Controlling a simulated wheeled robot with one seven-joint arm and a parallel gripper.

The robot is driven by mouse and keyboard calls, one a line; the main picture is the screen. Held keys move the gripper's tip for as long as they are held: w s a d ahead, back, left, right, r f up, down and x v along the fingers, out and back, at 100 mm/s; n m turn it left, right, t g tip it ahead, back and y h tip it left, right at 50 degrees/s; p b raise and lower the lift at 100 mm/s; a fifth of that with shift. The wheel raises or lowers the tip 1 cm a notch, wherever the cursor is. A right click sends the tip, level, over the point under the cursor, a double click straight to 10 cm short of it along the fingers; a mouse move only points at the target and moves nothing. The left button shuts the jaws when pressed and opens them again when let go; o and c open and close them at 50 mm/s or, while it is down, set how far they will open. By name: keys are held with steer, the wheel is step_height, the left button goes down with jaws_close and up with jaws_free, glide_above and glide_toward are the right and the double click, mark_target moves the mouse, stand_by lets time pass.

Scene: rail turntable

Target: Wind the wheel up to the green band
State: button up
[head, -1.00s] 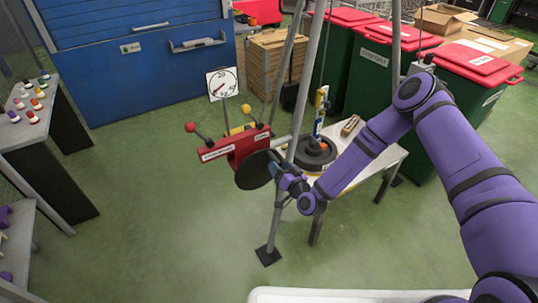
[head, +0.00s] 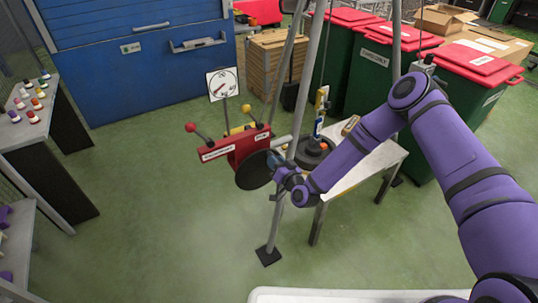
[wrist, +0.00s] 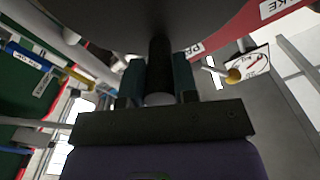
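The wheel, a dark round disc (head: 253,170), is on the front of a red winch body (head: 238,147) on the metal frame. My gripper (head: 279,174) is at the wheel's right side. In the wrist view its fingers (wrist: 160,82) close on both sides of a dark cylindrical handle (wrist: 160,62) standing out from the disc. The white dial (head: 222,84) stands behind the winch and also shows in the wrist view (wrist: 247,65). Its needle is visible, but I cannot make out a green band.
A dark round weight (head: 314,148) is at the white table (head: 368,172), below a blue and yellow hanging piece (head: 321,106). A frame leg (head: 272,225) stands close to my gripper. Red-lidded green bins (head: 368,72) are behind. Two ball-topped levers (head: 191,127) rise from the winch. Floor at left is clear.

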steer(key=shift+w+d+f+m, duration=0.35)
steer(key=shift+d+f+m, duration=0.15)
steer(key=shift+m, duration=0.4)
steer(key=shift+w+d+f+m, duration=0.3)
steer(key=shift+d+f+m, duration=0.15)
steer(key=shift+m, duration=0.45)
jaws_close()
steer(key=shift+d, duration=0.1)
steer(key=f+m, duration=0.1)
steer(key=d+f+m, duration=0.1)
steer(key=m, duration=0.1)
steer(key=shift+w+d+f+m, duration=0.1)
steer(key=shift+w+d+m, duration=0.05)
steer(key=shift+w+m, duration=0.2)
steer(key=shift+f, duration=0.1)
steer(key=shift+w+d+f+m, duration=0.2)
steer(key=shift+f+m, duration=0.45)
steer(key=shift+m, duration=0.25)
steer(key=shift+w+d+f+m, duration=0.1)
steer(key=shift+d+f+m, duration=0.05)
steer(key=shift+f+m, duration=0.6)
